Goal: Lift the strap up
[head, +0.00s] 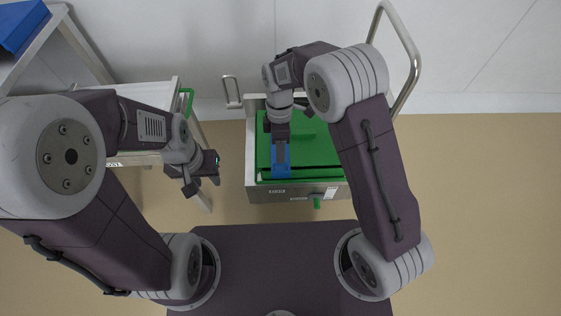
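A blue strap (281,171) lies across the green lid (315,155) of a grey box-like unit (251,165) in the head view. My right gripper (281,155) points down over the strap and covers its middle. Blue shows on both sides of the gripper and at the strap's front end. Its fingertips are not clear, so I cannot tell whether they touch or hold the strap. My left gripper (204,187) hangs left of the unit, apart from it, with its fingers spread and nothing between them.
A white table (150,93) with a green handle (186,101) stands at the left. A blue item (20,25) sits on a shelf at the top left. A metal rail (405,45) rises behind the unit. Floor is clear at the right.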

